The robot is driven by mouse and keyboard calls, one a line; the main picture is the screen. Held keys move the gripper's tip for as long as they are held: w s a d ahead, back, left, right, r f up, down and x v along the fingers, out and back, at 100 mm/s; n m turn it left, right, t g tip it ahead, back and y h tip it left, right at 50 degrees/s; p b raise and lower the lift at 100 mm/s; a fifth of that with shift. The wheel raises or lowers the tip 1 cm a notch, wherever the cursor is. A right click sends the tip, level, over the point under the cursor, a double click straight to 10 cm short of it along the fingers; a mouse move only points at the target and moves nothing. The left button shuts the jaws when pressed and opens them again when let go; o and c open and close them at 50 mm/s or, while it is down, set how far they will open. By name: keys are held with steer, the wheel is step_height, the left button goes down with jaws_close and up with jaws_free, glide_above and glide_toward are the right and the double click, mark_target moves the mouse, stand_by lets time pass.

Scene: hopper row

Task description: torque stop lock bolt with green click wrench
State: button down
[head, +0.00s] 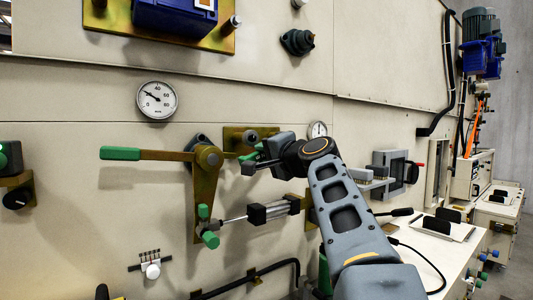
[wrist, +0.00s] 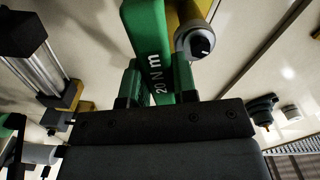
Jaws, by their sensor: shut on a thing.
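My gripper (wrist: 157,82) is shut on a green click wrench (wrist: 148,35), its body marked "20 N m", between the two green-padded fingers. The wrench's far end runs out of the top of the wrist view. A round grey bolt-like part with a dark centre (wrist: 197,40) is beside the wrench, on a brass-coloured mount; I cannot tell whether it is the stop lock bolt or whether the wrench touches it. In the head view my gripper (head: 258,160) is close to the panel, below a round part (head: 251,137) on a brass plate. The wrench is mostly hidden there.
A brass lever (head: 206,185) with a green handle (head: 120,153) stands out left of my gripper. A cylinder (head: 270,211) with a rod lies below it. Gauges (head: 157,100) (head: 317,130) and a dark knob (head: 297,42) are on the panel. A worktop (head: 440,240) is at right.

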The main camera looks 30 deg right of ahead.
steer(key=shift+s+a+r+m+p, duration=0.1)
steer(key=shift+a+r+m+p, duration=0.1)
steer(key=shift+r+m+p, duration=1.4)
steer(key=shift+f, duration=0.1)
steer(key=shift+d+r+m+p, duration=0.1)
steer(key=shift+r+m+p, duration=1.45)
steer(key=shift+p, duration=0.95)
steer(key=shift+r, duration=0.1)
steer(key=shift+r+p, duration=0.15)
steer(key=shift+p, duration=0.15)
steer(key=shift+f, duration=0.2)
steer(key=shift+d, duration=0.1)
